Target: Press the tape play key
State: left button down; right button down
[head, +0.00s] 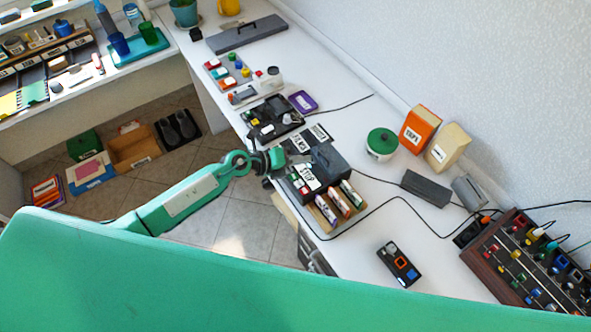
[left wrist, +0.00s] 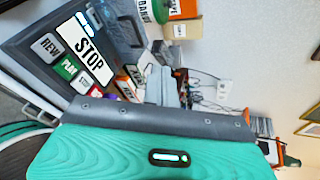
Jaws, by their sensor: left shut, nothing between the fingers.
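My left gripper (head: 283,161) is shut and empty, close to the player's left edge in the head view. I cannot tell whether it touches the player. Its fingertips are hard to make out in the left wrist view. My right gripper is not in view.
A wooden rack of cassettes (head: 338,204) stands just in front of the player. A dark open device (head: 271,118) lies behind it. A black cable crosses the counter. A black handset (head: 399,265) lies nearer.

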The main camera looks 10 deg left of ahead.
aim_at(290, 177)
pick_arm(q)
jog(key=a+m+g+y, duration=0.1)
jog(key=m, duration=0.1)
jog(key=a+m+g+y+p, duration=0.1)
jog(key=m, duration=0.1)
jog(key=a+r+m+g+y, duration=0.1)
jog(key=m, duration=0.1)
jog(key=shift+w+a+r+y, duration=0.1)
jog(key=shift+w+a+y, duration=0.05)
jog(key=shift+w+y, duration=0.2)
notch_tip(290, 177, down, 8)
jog(key=b, duration=0.6)
jog(key=shift+b, duration=0.35)
jog(key=shift+f, duration=0.45)
dwell(1.2)
jog(key=shift+f+b, duration=0.3)
jog(key=shift+f, duration=0.1)
